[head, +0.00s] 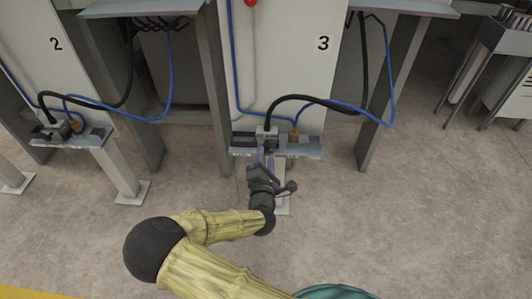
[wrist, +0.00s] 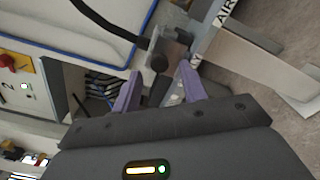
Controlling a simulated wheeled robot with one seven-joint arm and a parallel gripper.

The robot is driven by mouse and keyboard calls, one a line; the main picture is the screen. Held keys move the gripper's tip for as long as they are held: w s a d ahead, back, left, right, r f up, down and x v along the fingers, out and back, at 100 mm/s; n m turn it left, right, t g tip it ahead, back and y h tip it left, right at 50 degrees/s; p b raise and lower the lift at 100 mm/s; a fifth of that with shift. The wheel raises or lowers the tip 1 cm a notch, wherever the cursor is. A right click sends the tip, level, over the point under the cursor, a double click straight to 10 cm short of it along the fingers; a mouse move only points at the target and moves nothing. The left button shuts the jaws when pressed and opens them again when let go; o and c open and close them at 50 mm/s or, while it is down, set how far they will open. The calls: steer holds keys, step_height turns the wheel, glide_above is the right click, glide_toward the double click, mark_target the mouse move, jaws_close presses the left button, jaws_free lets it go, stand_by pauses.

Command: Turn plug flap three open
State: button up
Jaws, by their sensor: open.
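The plug housing (head: 267,131) of station three is a small grey block on a metal bracket, with a thick black cable entering it from above. My gripper (head: 264,155) is just in front of the housing in the head view. Nothing is seen held, and contact cannot be told.
The bracket (head: 310,149) also carries a brass fitting (head: 294,135) with a blue hose (head: 340,104). A panel marked 3 (head: 323,60) stands behind. Station two's similar bracket (head: 85,138) is at left. Metal posts flank the panel. The floor in front is mostly clear.

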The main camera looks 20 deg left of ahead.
mark_target(266, 149)
steer(key=shift+x, duration=1.75)
steer(key=shift+c, duration=0.4)
jaws_close()
steer(key=shift+b, duration=0.3)
